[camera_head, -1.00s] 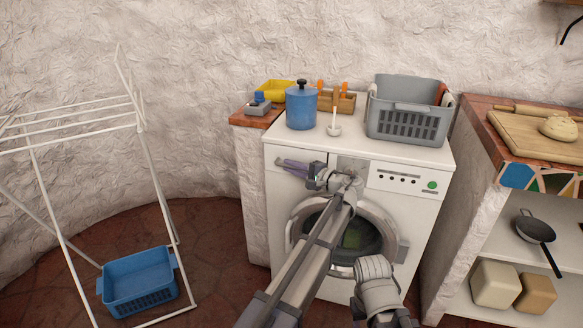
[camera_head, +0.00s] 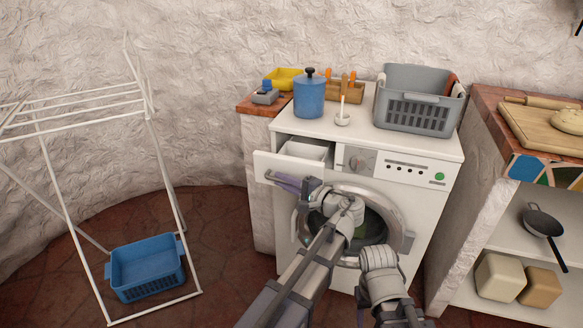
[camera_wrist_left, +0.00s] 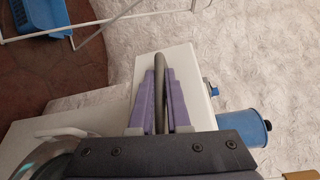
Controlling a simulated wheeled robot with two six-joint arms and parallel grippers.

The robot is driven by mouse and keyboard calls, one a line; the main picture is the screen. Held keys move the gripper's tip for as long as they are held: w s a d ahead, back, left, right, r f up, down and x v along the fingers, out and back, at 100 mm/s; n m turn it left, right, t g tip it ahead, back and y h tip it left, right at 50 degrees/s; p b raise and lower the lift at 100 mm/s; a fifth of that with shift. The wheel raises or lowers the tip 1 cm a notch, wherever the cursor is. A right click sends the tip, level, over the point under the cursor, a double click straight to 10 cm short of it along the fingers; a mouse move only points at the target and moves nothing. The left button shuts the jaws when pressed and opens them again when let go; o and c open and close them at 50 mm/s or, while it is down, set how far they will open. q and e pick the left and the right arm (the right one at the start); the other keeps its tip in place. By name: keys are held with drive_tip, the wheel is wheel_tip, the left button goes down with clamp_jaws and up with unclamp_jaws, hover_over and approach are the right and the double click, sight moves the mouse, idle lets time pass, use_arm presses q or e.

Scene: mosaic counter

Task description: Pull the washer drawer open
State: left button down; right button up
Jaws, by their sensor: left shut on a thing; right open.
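The washer (camera_head: 425,205) is white with a round door. Its drawer (camera_head: 303,150) at the upper left of the front stands out from the body, and its open inside shows from above. My left gripper (camera_head: 275,177) is at the drawer's front, shut on the grey bar handle. In the left wrist view the handle (camera_wrist_left: 160,75) runs between the two purple fingers of my left gripper (camera_wrist_left: 161,85). My right arm (camera_head: 380,275) shows low in front of the washer door; its fingertips are not in view.
A white drying rack (camera_head: 160,175) and a blue basket (camera_head: 146,268) are at the left. A shelf unit (camera_head: 487,120) stands right.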

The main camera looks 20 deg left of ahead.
use_arm(q)
drive_tip(key=s, duration=0.6)
drive_tip(key=c, duration=0.9)
unclamp_jaws()
drive_tip(key=shift+a, duration=0.1)
